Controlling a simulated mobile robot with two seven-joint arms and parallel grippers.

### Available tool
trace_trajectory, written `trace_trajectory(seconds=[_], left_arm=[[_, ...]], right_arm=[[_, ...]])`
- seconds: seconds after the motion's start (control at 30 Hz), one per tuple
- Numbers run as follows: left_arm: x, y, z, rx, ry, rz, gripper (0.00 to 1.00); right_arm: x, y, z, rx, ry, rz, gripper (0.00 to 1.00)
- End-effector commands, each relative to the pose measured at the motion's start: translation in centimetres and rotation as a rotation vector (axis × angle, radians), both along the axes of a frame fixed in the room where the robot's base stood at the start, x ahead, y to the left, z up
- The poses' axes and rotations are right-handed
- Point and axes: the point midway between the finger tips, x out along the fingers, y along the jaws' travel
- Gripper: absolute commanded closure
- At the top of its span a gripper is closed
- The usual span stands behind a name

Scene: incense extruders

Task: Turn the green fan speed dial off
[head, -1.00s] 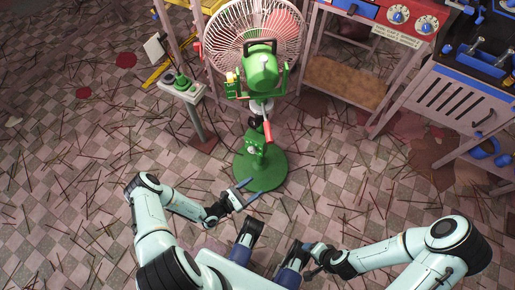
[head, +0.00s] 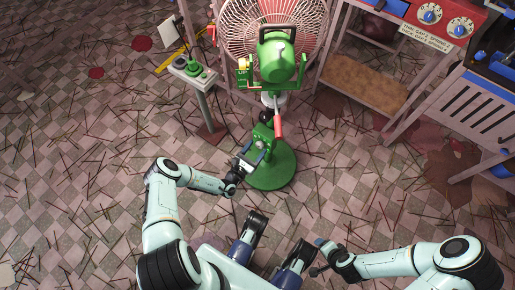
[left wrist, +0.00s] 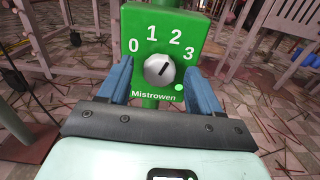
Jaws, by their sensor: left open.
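The green fan speed dial box (left wrist: 165,30) fills the upper middle of the left wrist view, marked 0, 1, 2, 3 and "Mistrowen". Its round silver knob (left wrist: 159,70) has a dark pointer line slanting up and right, roughly between 2 and 3. A small green light (left wrist: 179,87) glows beside it. In the head view the box (head: 262,138) sits low on the stand of the green fan (head: 277,62). My left gripper (head: 253,156) is open at the box, its blue fingers (left wrist: 159,84) on either side of the knob. My right gripper (head: 318,257) is low and away; its jaws are unclear.
The fan's round green base (head: 270,172) stands on a checkered floor strewn with thin sticks. A post with a green-buttoned control box (head: 194,69) stands to the left. A red panel with blue dials (head: 445,18) and a slatted workbench (head: 462,112) are at right.

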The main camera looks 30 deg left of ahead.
Motion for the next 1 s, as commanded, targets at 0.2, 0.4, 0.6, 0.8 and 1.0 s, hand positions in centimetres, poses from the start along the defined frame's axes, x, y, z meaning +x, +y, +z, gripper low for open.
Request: trace_trajectory(seconds=[0.2,0.4,0.6,0.8,1.0], left_arm=[[1.06,-0.09,0.0,0.0,0.001,0.0,0.36],[1.08,-0.08,0.04,0.0,0.001,0.0,0.36],[1.05,-0.07,0.03,0.0,0.001,0.0,0.92],[1.03,-0.06,0.02,-0.006,0.001,0.0,0.92],[1.01,-0.01,0.0,-0.058,0.005,0.001,0.92]], right_arm=[[0.5,-0.25,-0.32,-0.007,-0.014,-0.005,0.36],[0.49,-0.25,-0.29,-0.007,-0.014,-0.005,0.36],[0.47,-0.23,-0.29,-0.006,-0.013,-0.005,0.36],[0.44,-0.21,-0.3,-0.006,-0.012,-0.005,0.36],[0.46,-0.22,-0.33,-0.006,-0.012,-0.005,0.36]])
